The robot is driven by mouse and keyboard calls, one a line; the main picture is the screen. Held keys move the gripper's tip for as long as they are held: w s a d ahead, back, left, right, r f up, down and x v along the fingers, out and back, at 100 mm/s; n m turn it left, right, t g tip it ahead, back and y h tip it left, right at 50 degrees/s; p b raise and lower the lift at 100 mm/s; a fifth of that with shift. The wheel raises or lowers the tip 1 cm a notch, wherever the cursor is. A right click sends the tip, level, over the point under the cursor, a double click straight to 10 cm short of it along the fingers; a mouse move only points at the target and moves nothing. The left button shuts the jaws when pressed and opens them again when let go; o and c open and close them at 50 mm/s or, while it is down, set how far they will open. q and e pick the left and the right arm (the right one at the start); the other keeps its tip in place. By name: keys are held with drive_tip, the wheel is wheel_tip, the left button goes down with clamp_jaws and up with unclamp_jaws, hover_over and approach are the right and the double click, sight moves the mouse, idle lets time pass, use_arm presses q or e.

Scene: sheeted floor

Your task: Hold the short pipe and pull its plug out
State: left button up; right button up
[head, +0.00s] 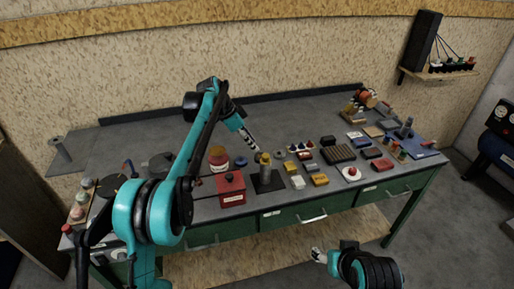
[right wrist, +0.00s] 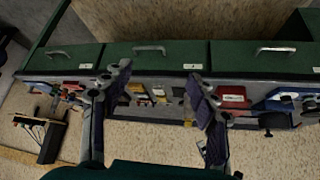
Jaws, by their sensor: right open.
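A short upright pipe (head: 265,176) stands on a dark square plate (head: 275,186) near the front middle of the bench. A yellowish part (head: 266,158) shows at its top, and I cannot tell whether this is the plug. My left gripper (head: 258,155) reaches down from the upper left to the pipe's top. Its fingers overlap the top in the picture, so contact and whether they are shut are unclear. My right gripper (head: 318,255) is low in front of the bench, away from the pipe. In the right wrist view my right gripper (right wrist: 158,90) is open and empty.
The grey bench (head: 310,106) has green drawers (head: 290,216) with handles. A red box (head: 231,190) stands close left of the plate. Small blocks (head: 319,179) and a dark grid tray (head: 338,151) crowd the right. The bench's back strip is mostly clear.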

drive_tip(key=w+a+r+m+y, duration=0.2)
drive_tip(key=w+a+m, duration=0.2)
drive_tip(key=w+m, duration=0.3)
drive_tip(key=m+t+y, duration=0.2)
drive_tip(key=m+y, duration=0.1)
drive_tip(key=m, duration=1)
approach(268, 173)
drive_tip(key=f+m, duration=0.1)
drive_tip(key=m, duration=0.1)
drive_tip(key=w+f+m+t+y, duration=0.1)
drive_tip(key=m, duration=0.2)
drive_tip(key=w+a+f+m+y, duration=0.1)
drive_tip(key=m, duration=0.2)
drive_tip(key=shift+w+f+t, duration=0.1)
drive_tip(key=shift+t, duration=0.3)
drive_tip(key=shift+w+a+f+m, duration=0.1)
drive_tip(key=shift+w+f+m, duration=0.35)
drive_tip(key=shift+m, duration=0.15)
drive_tip(key=shift+w+a+f, duration=0.15)
drive_tip(key=shift+w+a, duration=0.05)
drive_tip(key=shift+w, duration=0.05)
drive_tip(key=x, duration=0.7)
drive_tip(key=shift+c, duration=0.2)
